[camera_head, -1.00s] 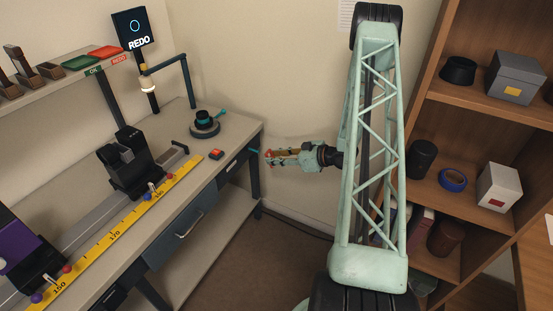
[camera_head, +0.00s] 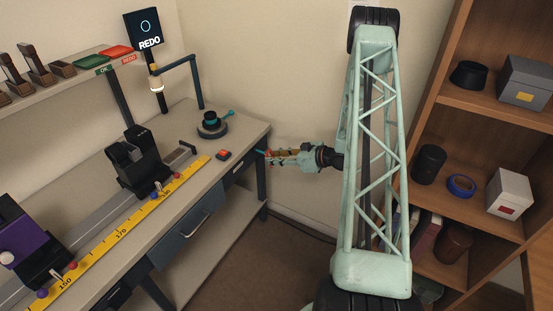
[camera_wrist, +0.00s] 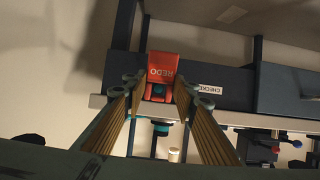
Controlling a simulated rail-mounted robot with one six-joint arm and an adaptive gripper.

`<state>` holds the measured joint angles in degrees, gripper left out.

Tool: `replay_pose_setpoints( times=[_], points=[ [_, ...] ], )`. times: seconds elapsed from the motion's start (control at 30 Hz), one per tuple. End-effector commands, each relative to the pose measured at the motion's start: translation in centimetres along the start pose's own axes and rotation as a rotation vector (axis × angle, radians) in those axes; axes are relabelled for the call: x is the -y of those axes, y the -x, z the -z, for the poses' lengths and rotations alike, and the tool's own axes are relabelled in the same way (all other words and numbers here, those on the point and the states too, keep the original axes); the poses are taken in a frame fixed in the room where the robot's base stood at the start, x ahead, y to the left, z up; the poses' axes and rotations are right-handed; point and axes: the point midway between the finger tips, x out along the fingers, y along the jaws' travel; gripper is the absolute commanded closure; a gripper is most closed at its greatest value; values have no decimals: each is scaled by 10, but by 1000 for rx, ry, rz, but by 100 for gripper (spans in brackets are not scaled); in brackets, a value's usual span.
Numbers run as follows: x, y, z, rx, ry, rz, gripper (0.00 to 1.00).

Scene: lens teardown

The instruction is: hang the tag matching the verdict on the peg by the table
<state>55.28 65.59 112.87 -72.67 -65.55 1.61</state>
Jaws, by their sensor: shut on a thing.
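The verdict screen (camera_head: 144,29) reads REDO. My gripper (camera_head: 270,155) is shut on a red tag beside the table's right end. In the wrist view the tag (camera_wrist: 163,68) reads REDO upside down and sits between the fingertips (camera_wrist: 160,92). A small teal peg (camera_head: 260,152) sticks out from the table's end, right at the tag. I cannot tell whether the peg is through the tag's hole. A white CHECKED label (camera_wrist: 209,88) is on the table end beside the tag.
The table (camera_head: 190,195) holds a black round stand (camera_head: 211,125), a red button (camera_head: 224,154), a yellow ruler (camera_head: 125,232) and black rail carriages. A wooden bookcase (camera_head: 480,110) stands at right.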

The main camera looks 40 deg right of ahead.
Motion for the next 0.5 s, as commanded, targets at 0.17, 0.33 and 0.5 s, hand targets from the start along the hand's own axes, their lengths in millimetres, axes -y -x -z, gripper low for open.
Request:
replay_pose_setpoints(
  times=[0.17,0.33,0.5],
  points=[
    [0,-6,2,0,0,1,81],
    [0,-12,5,0,1,0,81],
    [0,-18,7,0,1,0,81]
  ],
)
